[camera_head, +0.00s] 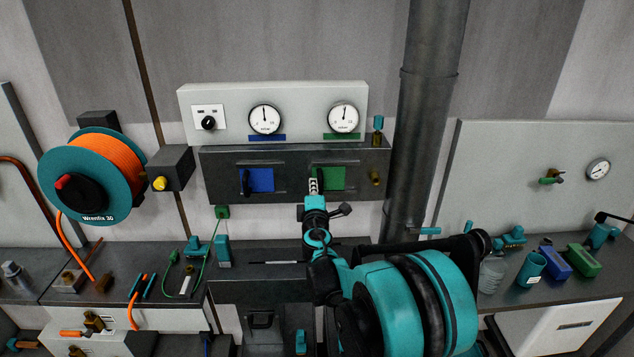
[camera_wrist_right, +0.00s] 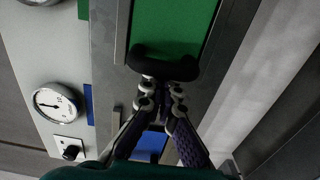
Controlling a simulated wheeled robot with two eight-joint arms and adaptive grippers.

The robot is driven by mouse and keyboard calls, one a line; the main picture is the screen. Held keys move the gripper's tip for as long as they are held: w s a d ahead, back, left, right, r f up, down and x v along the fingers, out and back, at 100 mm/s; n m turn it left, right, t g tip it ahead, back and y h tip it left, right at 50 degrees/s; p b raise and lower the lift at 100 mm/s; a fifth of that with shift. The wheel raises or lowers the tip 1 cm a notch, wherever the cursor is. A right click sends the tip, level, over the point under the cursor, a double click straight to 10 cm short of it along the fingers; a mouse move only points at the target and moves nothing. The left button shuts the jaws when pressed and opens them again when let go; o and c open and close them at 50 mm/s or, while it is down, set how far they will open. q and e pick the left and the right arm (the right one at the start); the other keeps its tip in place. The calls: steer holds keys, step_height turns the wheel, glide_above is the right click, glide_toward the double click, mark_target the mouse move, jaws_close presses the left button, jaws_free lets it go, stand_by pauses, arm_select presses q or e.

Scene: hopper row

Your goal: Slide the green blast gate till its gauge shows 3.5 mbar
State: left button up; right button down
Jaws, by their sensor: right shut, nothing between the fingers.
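The green blast gate (camera_head: 335,178) is a green plate in a dark metal frame, right of the blue gate (camera_head: 260,180). Its dark handle shows in the right wrist view (camera_wrist_right: 163,66) at the edge of the green plate (camera_wrist_right: 172,25). My right gripper (camera_head: 314,184) is shut and empty at the left edge of the green plate. In the wrist view its fingertips (camera_wrist_right: 160,86) are right beside the handle; I cannot tell if they touch it. The gauge with the green label (camera_head: 343,117) has its needle near upright; its numbers are too small to read. My left gripper is not in view.
The blue-label gauge (camera_head: 265,119) and a black knob (camera_head: 208,123) are on the same panel. A thick dark pipe (camera_head: 425,110) stands right of the gates. An orange cable reel (camera_head: 90,175) hangs at left. A dark shelf (camera_head: 262,262) runs below the gates.

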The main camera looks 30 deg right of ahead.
steer(key=shift+s+d, duration=0.5)
steer(key=shift+d, duration=0.4)
stand_by(0.7)
steer(key=shift+a, duration=0.15)
steer(key=a+v, duration=0.1)
steer(key=v, duration=0.7)
steer(key=shift+w+p, duration=0.3)
steer(key=shift+w, duration=0.1)
stand_by(0.5)
steer(key=s+a+f+m+g+y, duration=0.4)
steer(key=s+a+f+m, duration=0.2)
steer(key=s+a, duration=0.5)
steer(key=s+a+f+m+g+y, duration=0.4)
steer(key=s+a+f+m+y, duration=0.1)
steer(key=s+a, duration=0.7)
steer(key=shift+s+a+f+m+y, duration=0.15)
steer(key=shift+a+f+m+y, duration=0.2)
steer(key=shift+f, duration=0.25)
